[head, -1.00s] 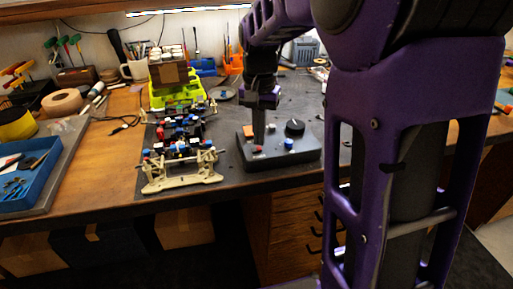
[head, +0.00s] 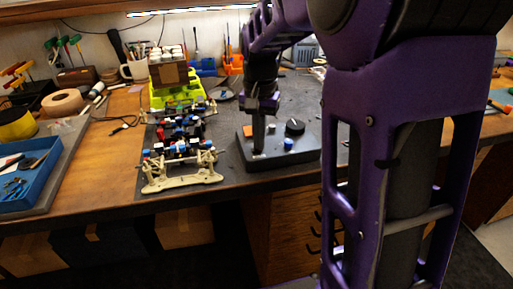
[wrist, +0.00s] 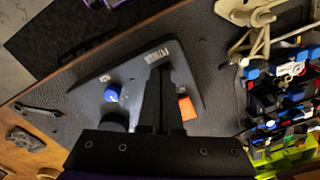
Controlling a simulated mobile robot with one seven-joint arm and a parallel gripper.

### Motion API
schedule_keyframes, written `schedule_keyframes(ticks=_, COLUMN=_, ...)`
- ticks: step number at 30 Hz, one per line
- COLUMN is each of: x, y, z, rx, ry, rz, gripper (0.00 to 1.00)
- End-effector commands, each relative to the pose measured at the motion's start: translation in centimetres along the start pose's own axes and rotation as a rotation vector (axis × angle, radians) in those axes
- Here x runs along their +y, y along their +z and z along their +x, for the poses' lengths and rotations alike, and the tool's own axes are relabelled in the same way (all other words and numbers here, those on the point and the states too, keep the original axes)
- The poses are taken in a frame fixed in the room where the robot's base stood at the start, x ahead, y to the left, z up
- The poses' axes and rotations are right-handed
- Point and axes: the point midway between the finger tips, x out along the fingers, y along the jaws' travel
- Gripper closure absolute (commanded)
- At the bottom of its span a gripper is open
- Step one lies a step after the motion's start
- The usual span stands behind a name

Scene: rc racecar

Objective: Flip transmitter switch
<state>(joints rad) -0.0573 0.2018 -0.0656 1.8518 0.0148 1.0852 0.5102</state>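The transmitter (head: 305,153) is a dark grey sloped box near the front edge of the bench. It carries a black knob (head: 294,127), a blue knob (head: 288,144) and an orange block (head: 248,131). The wrist view also shows the blue knob (wrist: 112,93) and the orange block (wrist: 187,108). The fingers hide part of the panel; I cannot make out a switch lever or tip contact.
A car chassis (head: 181,178) with blue and red parts lies just left of the transmitter. A yellow-green car body (head: 178,92) with a box on it is behind. A blue tray (head: 30,180) is at far left. The dark mat right of the transmitter is partly hidden by my arm.

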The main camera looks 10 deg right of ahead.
Motion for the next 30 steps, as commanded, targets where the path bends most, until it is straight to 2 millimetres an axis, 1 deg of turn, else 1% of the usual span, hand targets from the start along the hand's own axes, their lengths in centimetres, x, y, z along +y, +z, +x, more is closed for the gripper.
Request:
schedule_keyframes(ticks=2, x=0.0, y=0.1, z=0.2, rx=-0.004, ry=0.002, rz=-0.001, gripper=1.00)
schedule_keyframes(ticks=5, x=0.0, y=0.1, z=-0.1, rx=-0.005, ry=0.002, rz=-0.001, gripper=1.00)
schedule_keyframes(ticks=30, x=0.0, y=0.1, z=-6.8, rx=-0.003, ry=0.002, rz=0.000, gripper=1.00)
